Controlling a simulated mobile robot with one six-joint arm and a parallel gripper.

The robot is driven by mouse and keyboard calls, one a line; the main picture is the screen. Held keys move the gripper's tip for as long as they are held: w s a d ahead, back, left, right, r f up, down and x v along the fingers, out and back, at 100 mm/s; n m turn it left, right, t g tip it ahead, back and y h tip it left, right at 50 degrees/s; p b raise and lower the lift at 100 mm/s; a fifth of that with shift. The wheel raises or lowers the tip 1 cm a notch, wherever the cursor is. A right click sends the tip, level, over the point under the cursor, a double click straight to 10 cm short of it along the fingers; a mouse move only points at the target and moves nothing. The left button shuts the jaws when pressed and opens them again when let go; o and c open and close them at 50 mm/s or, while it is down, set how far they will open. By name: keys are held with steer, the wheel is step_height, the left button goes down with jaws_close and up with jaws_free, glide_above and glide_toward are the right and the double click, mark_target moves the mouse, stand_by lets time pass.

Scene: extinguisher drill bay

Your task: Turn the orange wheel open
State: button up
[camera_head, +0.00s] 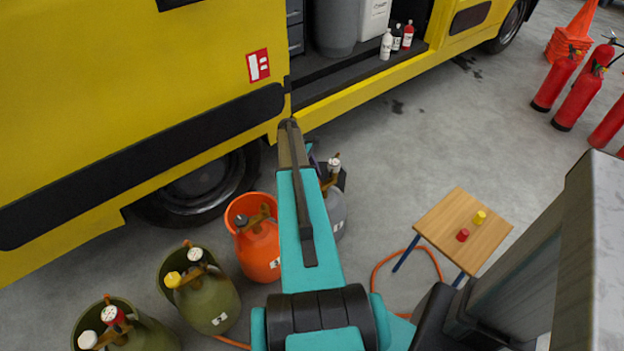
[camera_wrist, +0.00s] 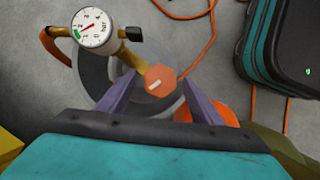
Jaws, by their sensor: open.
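The orange wheel (camera_wrist: 160,79) shows in the wrist view as a faceted knob with a short pale mark on its face. It sits at the end of a brass valve that carries a round white gauge (camera_wrist: 93,30). My gripper (camera_wrist: 158,85) is open, with its two purple fingers on either side of the wheel. A gap seems to show at each side, but I cannot tell how deep the fingers reach. In the head view my arm hides the wheel and most of the gripper. The grey cylinder (camera_head: 334,212) with its gauge (camera_head: 334,163) shows partly behind the arm.
An orange cylinder (camera_head: 260,250) and green cylinders (camera_head: 208,300) stand to the left. A yellow truck (camera_head: 120,100) is behind. A small wooden table (camera_head: 450,245) with a yellow and a red knob stands right. Orange hose (camera_wrist: 185,16) lies on the floor.

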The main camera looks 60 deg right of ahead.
steer(key=v, duration=1.3)
steer(key=shift+r+b, duration=0.3)
steer(key=shift+b, duration=0.1)
